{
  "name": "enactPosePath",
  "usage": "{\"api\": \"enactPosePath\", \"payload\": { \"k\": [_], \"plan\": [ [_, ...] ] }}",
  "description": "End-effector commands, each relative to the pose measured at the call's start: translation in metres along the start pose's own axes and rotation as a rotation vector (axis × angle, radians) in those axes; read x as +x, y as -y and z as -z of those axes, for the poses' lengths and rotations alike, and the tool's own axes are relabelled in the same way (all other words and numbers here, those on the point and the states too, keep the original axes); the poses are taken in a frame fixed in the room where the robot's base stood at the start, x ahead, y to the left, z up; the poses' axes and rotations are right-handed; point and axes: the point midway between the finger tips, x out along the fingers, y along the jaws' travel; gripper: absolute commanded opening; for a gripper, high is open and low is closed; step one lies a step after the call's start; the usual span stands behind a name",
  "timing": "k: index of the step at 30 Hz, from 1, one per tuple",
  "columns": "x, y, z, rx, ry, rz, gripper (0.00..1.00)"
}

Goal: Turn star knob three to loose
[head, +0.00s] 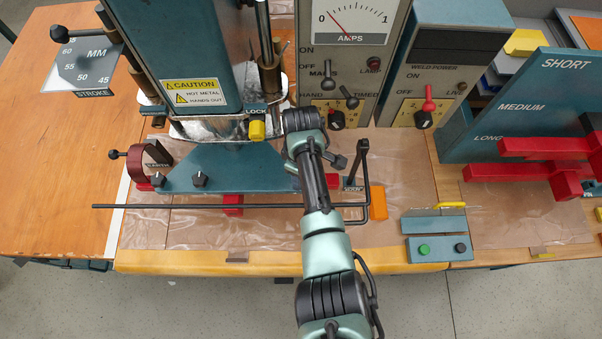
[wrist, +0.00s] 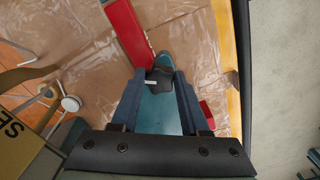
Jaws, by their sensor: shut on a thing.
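A black star knob (wrist: 160,77) with a small white mark sits at the end of the teal base (wrist: 160,112) in the wrist view. My gripper (wrist: 158,86) has its two dark blue fingers on either side of this knob and is shut on it. In the head view my arm hides the gripper and the held knob. Two other black knobs, one at the left (head: 158,180) and one in the middle (head: 200,179), stand on the front of the teal base (head: 240,170). No number shows on any knob.
A long black rod (head: 200,206) runs along the front of the base. A black upright post (head: 364,165) and an orange block (head: 378,205) stand right of my arm. The yellow lock knob (head: 257,130) is close to my arm. A button box (head: 436,249) lies at front right.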

Motion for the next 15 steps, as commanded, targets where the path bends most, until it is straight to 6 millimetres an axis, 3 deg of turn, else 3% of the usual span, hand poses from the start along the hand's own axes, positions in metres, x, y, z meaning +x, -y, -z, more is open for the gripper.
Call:
{"api": "enactPosePath", "payload": {
  "k": [15],
  "plan": [
    [0.0004,-0.0011,0.0008,-0.394,0.000,0.001,0.00]
  ]
}}
